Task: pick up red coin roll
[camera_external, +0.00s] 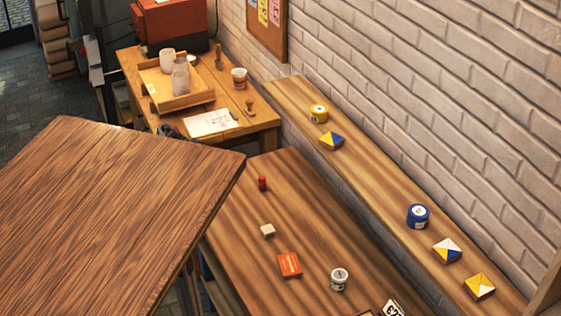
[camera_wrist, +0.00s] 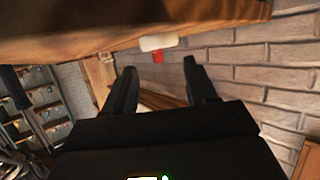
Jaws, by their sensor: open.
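The red coin roll appears to be the small upright red cylinder (camera_external: 262,183) on the wooden workbench (camera_external: 300,210) in the external view. My gripper (camera_wrist: 160,68) shows in the wrist view with its two dark fingers wide apart and nothing between them. Beyond the fingertips are a small red patch (camera_wrist: 158,57) and a pale rounded shape (camera_wrist: 150,43); I cannot tell what they are. My arm and gripper do not show in the external view, so their distance from the roll cannot be told.
A large wooden top (camera_external: 120,210) fills the external view's left foreground. A cream block (camera_external: 268,230), an orange-red box (camera_external: 290,264) and a white jar (camera_external: 339,278) stand on the workbench. A narrow shelf (camera_external: 375,185) with paint pots and patterned tiles runs along the brick wall.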

